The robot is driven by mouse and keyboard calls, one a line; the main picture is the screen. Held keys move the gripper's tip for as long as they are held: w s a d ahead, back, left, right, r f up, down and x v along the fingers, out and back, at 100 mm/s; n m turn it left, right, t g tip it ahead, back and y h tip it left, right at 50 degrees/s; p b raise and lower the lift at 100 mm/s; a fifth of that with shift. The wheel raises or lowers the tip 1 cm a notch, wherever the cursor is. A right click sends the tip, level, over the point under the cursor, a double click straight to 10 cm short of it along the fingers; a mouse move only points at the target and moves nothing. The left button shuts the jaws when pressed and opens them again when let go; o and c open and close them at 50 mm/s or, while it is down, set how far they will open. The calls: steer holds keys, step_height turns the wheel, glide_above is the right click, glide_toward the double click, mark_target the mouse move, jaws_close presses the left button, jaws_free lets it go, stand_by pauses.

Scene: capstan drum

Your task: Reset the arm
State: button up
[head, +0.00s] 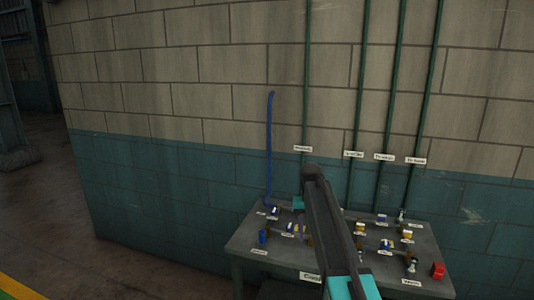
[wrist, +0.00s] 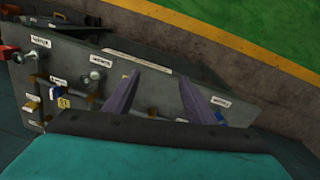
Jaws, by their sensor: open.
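My arm (head: 330,230) reaches forward from the bottom of the head view, over the grey bench (head: 285,258). Its far end hides part of the bench top. A small teal part of it shows to the left of the dark link. In the wrist view my gripper (wrist: 159,76) has two purple-grey fingers, spread apart with nothing between them. The fingers point over the bench (wrist: 150,88), which looks tilted in this view. I cannot tell how high above the bench top the fingers are.
The bench carries several small valves and labels, a red block (head: 438,270) at right and a blue part (head: 264,236) at left. A blue pipe (head: 269,150) and green pipes (head: 358,100) run up the block wall (head: 180,120). Floor at left (head: 60,220) is clear.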

steer(key=s+f+g+b, duration=0.15)
steer(key=s+f, duration=0.45)
steer(key=f, duration=0.6)
steer(key=s+d+f+g+b, duration=0.1)
steer(key=s+f+b, duration=0.1)
steer(key=s+f, duration=0.8)
steer(key=s+f+g+b, duration=0.2)
steer(key=s+f, duration=0.1)
steer(key=f, duration=1.2)
steer(key=s+f+b, duration=0.1)
steer(key=s+f, duration=0.5)
steer(key=s, duration=0.6)
steer(key=s+f+n+b, duration=0.1)
steer(key=s+f, duration=0.6)
steer(key=s, duration=0.5)
steer(key=s+f+g+b, duration=0.1)
steer(key=s+f, duration=0.5)
steer(key=s, duration=0.6)
steer(key=shift+s+a+f+n+y+b, duration=0.15)
steer(key=shift+a+f+n+y+b, duration=0.15)
steer(key=shift+y+b, duration=0.15)
steer(key=shift+r, duration=0.1)
